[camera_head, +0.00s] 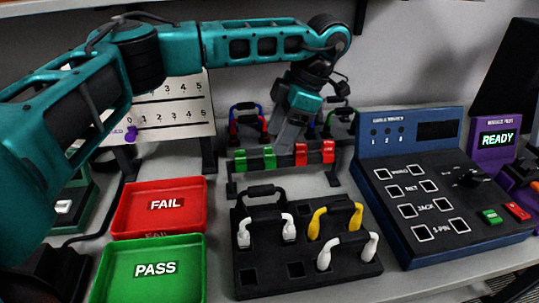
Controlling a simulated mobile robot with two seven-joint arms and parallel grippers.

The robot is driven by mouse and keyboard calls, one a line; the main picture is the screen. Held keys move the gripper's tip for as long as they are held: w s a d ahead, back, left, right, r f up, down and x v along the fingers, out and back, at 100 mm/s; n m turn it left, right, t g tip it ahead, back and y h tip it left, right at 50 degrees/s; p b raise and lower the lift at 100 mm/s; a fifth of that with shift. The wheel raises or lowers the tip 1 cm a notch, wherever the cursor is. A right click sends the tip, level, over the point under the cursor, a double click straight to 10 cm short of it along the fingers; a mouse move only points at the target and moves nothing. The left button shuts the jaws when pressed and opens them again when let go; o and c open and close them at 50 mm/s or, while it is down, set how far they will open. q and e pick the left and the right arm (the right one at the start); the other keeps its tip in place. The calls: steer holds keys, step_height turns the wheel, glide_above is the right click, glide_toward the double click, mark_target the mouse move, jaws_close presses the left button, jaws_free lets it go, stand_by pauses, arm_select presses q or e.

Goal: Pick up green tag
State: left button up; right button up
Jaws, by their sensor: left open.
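Two green tags hang at the left part of a small dark rack bar: one at the left end (240,160) and one nearer the middle (269,158). My left gripper (285,146) reaches down from above, just right of the nearer-middle green tag. Its jaws are open. Its fingers are small and partly merge with the rack behind, so I cannot tell whether they touch a tag. My right gripper is not in view.
Two red tags (315,152) hang on the rack's right part. In front stands a black block (262,277) with white, yellow and black cables. A red FAIL tray (127,222) and green PASS tray (112,292) lie left. A blue tester (400,262) stands right. Coloured cables hang behind.

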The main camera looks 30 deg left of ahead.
mark_target(270, 148)
arm_select(q)
steer(key=x, duration=0.4)
steer(key=shift+s+a+f, duration=0.2)
steer(key=shift+s+f, duration=0.1)
steer(key=shift+c, duration=0.2)
steer(key=c, duration=1.1)
